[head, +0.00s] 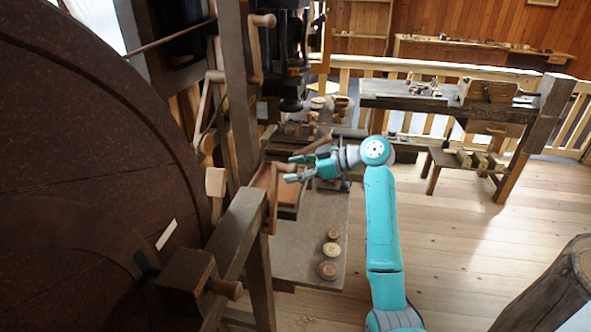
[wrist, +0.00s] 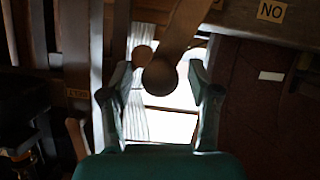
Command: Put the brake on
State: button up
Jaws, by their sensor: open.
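My gripper (head: 292,168) is open in the head view, reaching left at mid-picture toward the wooden frame beside a big dark wheel (head: 75,150). In the wrist view its two fingers (wrist: 160,105) stand wide apart. A wooden arm with a round knob end (wrist: 160,76) shows between and just beyond the fingertips; no contact is visible. It appears to be the light upright lever (head: 272,205) near my fingertips in the head view. A label (wrist: 271,11) reads "NO" in the wrist view, possibly "ON" upside down. I cannot tell for sure which lever is the brake.
A second, smaller knob (wrist: 142,56) lies close behind. Other wooden handles are a crank grip (head: 262,20), a paddle (head: 215,183) and a peg (head: 229,290).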

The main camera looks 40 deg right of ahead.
grip_shut()
jog(key=shift+s+a, duration=0.1)
jog(key=shift+s+a+r, duration=0.15)
jog(key=shift+s+a, duration=0.15)
jog(key=shift+a, duration=0.15)
jog(key=s+a+n+t+h, duration=0.2)
jog(key=s+a+n, duration=0.3)
jog(key=a, duration=0.3)
jog(key=shift+s+a+t, duration=0.15)
jog(key=shift+s+t, duration=0.15)
jog(key=shift+s, duration=0.45)
